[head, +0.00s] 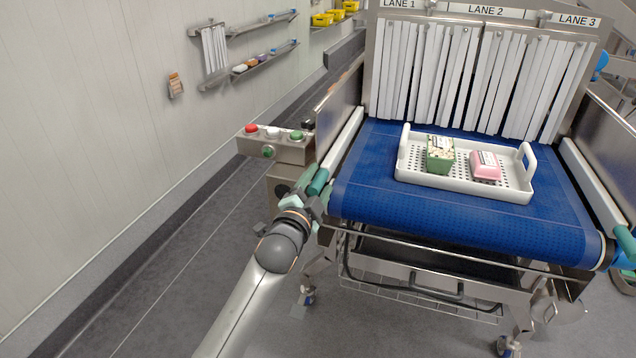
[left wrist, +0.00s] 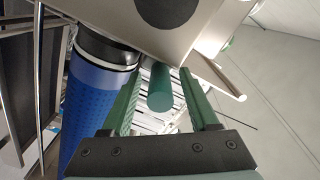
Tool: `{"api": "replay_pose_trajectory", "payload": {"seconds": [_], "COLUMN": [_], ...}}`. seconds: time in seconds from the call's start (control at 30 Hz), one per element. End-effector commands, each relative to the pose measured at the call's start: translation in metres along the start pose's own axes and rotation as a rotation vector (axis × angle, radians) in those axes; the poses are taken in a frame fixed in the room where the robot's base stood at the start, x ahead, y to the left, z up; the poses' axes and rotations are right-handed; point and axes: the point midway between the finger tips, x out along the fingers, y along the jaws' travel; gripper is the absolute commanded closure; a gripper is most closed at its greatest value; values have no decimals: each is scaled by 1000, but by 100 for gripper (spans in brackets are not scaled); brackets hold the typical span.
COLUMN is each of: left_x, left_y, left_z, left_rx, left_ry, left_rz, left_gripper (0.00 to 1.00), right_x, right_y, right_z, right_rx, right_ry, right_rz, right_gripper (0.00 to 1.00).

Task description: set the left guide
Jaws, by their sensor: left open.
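The left guide is a white rail (head: 343,145) along the left edge of the blue conveyor belt, with a green handle (head: 319,182) at its near end. My left gripper (head: 309,196) is at that handle, low beside the belt's front left corner. In the left wrist view the green round handle (left wrist: 160,90) stands between my two open green fingers, with a visible gap on each side. In the head view the fingertips are partly hidden by the wrist. My right gripper is not in view.
A white tray (head: 415,177) with a green pack (head: 439,160) and a pink pack (head: 485,172) sits on the belt (head: 380,205). A button box (head: 275,150) stands just left of the handle. The right guide (head: 592,180) lines the far side. White strip curtains (head: 475,80) hang behind.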

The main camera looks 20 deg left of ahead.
Motion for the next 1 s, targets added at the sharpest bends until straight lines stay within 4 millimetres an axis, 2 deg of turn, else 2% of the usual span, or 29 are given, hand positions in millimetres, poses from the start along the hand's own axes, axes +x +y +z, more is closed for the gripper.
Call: {"api": "replay_pose_trajectory", "payload": {"seconds": [0.23,0.77,1.0], "left_x": [0,0,0], "left_y": [0,0,0], "left_z": [0,0,0], "left_rx": [0,0,1], "left_ry": [0,0,0], "left_rz": [0,0,0], "left_gripper": [42,100,100], "right_x": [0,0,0], "right_y": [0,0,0], "right_z": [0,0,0], "right_rx": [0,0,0], "right_ry": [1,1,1], "right_rz": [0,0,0], "right_gripper": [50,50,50]}}
